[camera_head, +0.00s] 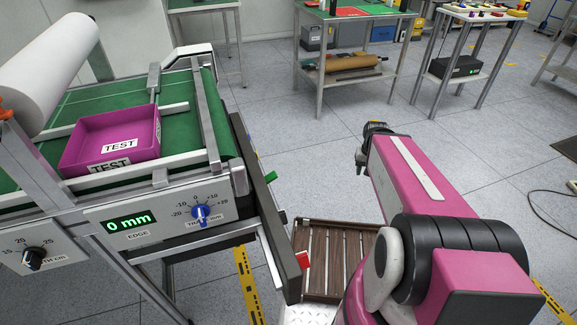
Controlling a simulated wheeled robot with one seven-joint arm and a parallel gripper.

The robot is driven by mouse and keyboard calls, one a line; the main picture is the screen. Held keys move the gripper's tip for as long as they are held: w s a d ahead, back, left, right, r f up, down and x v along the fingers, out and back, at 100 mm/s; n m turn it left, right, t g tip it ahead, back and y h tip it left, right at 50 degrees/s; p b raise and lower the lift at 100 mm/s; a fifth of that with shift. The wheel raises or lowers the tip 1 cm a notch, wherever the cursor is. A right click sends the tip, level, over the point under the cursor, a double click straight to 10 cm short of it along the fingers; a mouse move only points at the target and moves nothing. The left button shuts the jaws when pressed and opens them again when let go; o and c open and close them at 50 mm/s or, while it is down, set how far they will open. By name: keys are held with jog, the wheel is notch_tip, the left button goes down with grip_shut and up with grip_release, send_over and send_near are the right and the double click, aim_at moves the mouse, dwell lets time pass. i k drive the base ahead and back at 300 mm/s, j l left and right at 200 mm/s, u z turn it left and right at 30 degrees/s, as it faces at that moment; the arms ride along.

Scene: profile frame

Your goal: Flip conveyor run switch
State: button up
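The conveyor (190,125) stands at the left, with a green belt and metal rails. Its front panel (120,212) carries a green "0 mm" display and a blue knob (201,213) on a -20 to +20 scale. A black knob (33,258) sits on a lower panel at the far left. A green piece (270,176) and a red piece (303,260) show along the dark end board; I cannot tell whether either belongs to a run switch. My gripper (371,138) is mostly hidden beyond my pink arm, right of the conveyor and apart from it; its fingers are unclear.
A magenta tray (85,140) labelled TEST sits on the belt, beside a white roll (45,75). A brown slatted crate (335,250) is below the conveyor's end. Two worktables (350,75) stand at the back. The floor between is mostly clear; a cable lies at right.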

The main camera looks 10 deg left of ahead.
aim_at(269, 178)
jog(key=i+l, duration=0.25)
jog(key=l, duration=0.15)
jog(key=i+l, duration=0.25)
jog(key=l, duration=0.2)
jog(key=i+l, duration=0.25)
jog(key=l, duration=0.15)
jog(key=i+l, duration=0.25)
jog(key=l, duration=0.2)
jog(key=i+l, duration=0.25)
jog(key=l, duration=0.2)
jog(key=i+l, duration=0.25)
jog(key=l, duration=0.15)
jog(key=i+l, duration=0.2)
jog(key=l, duration=0.15)
jog(key=i+l+u, duration=0.1)
jog(key=l, duration=0.3)
jog(key=j+u, duration=0.15)
jog(key=u, duration=0.3)
jog(key=j+u, duration=0.15)
jog(key=u, duration=0.35)
jog(key=j+u, duration=0.1)
jog(key=u, duration=0.35)
jog(key=j+u, duration=0.15)
jog(key=u, duration=0.35)
jog(key=i+u, duration=0.1)
jog(key=u, duration=0.35)
jog(key=i+j+u, duration=0.1)
jog(key=u, duration=0.35)
jog(key=i+u, duration=0.1)
jog(key=u, duration=0.4)
